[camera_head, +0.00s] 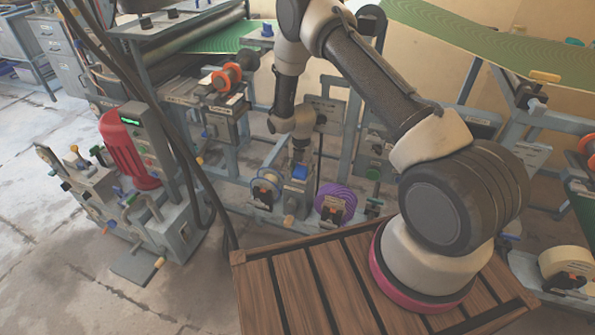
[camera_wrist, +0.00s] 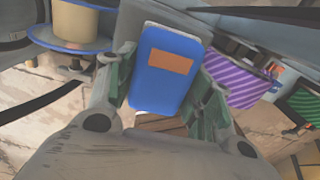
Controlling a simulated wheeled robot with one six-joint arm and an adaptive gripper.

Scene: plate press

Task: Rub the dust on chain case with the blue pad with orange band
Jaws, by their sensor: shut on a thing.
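The blue pad with an orange band (camera_wrist: 168,88) is upright between the fingers of my gripper (camera_wrist: 164,92), which is shut on it. In the head view the blue pad (camera_head: 300,172) shows small and low at the end of my arm, below my gripper (camera_head: 300,158). A grey case-like block (camera_head: 299,197) is right beneath the pad; it may be the chain case, but I cannot be sure. I cannot tell whether the pad touches it. No dust can be made out in either view.
A spool with a blue rim (camera_head: 266,190) is left of the pad, and a purple striped roll (camera_head: 336,202) is right of it. Frame posts of the machine stand close around. A red motor (camera_head: 128,150) is at the left. A slatted wooden platform (camera_head: 290,285) is in front.

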